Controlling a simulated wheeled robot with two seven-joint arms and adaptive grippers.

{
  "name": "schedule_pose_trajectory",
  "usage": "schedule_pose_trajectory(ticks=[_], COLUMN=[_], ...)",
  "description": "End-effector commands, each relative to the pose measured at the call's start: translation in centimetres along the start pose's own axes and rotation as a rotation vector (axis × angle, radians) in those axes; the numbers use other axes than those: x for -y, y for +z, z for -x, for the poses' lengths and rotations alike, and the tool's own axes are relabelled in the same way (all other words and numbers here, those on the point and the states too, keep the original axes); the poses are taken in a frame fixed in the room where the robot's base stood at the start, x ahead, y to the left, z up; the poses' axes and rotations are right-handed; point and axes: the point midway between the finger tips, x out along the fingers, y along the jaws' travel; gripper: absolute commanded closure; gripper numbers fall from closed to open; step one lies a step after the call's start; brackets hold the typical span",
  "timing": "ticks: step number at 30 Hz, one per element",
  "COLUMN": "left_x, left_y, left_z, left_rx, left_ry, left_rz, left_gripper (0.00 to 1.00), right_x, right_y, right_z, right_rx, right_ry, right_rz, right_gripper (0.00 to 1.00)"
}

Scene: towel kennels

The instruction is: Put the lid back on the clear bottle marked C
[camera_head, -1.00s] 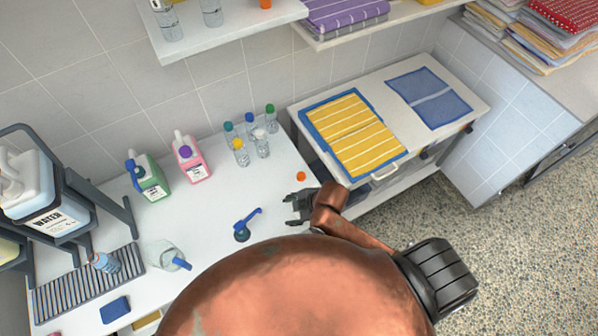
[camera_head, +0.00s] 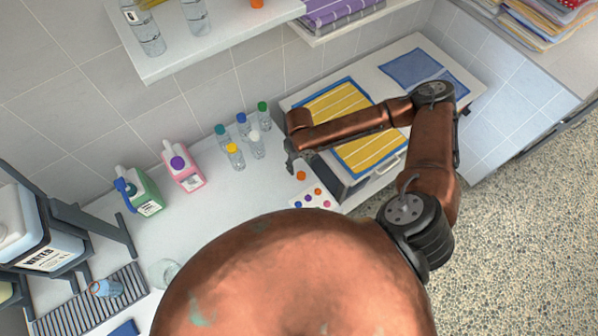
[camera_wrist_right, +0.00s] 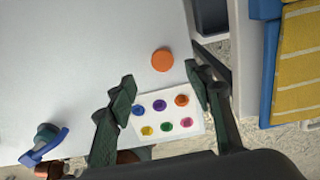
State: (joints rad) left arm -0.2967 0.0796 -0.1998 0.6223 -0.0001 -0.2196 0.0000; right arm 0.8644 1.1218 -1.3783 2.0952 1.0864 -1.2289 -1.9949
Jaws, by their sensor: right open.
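An orange lid (camera_head: 301,175) lies flat on the white counter; it also shows in the right wrist view (camera_wrist_right: 162,60). My right gripper (camera_head: 291,160) is open and empty above the counter, beside the lid in the head view. In the wrist view its fingers (camera_wrist_right: 160,78) are spread, with the lid just beyond the fingertips. Several clear bottles stand upright by the wall, including one with a yellow cap (camera_head: 235,157) and one with a white top (camera_head: 256,145). I cannot read a C on any bottle. My left gripper is out of view.
A card with coloured dots (camera_head: 313,197) lies near the lid. Pink (camera_head: 184,166) and green (camera_head: 137,191) jugs stand left of the bottles. A yellow striped towel (camera_head: 372,150) lies to the right. A shelf (camera_head: 215,42) overhangs the back. The middle counter is clear.

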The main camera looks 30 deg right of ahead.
Motion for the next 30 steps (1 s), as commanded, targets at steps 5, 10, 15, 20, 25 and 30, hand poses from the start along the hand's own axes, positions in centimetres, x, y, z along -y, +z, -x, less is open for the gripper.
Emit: schedule_pose_trajectory(ticks=[5,10,15,20,25,30], left_x=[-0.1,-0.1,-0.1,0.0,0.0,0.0], left_y=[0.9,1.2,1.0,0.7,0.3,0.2], left_z=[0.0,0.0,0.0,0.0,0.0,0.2], left_rx=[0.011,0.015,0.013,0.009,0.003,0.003], left_ry=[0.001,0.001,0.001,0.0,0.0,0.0], left_rz=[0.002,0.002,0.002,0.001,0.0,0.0], left_gripper=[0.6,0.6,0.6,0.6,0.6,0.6], right_x=[0.0,-0.1,-0.1,0.0,0.0,0.2], right_y=[0.0,0.0,0.0,0.0,0.0,-0.2], right_z=[0.0,-0.4,-2.2,-2.6,-2.7,-4.4], right_rx=[0.0,0.0,0.0,0.002,0.002,-0.001], right_ry=[0.001,0.001,0.001,0.001,0.001,0.001], right_rz=[0.0,-0.001,-0.002,-0.001,-0.001,-0.003], right_gripper=[0.53,0.53,0.53,0.53,0.53,0.53])
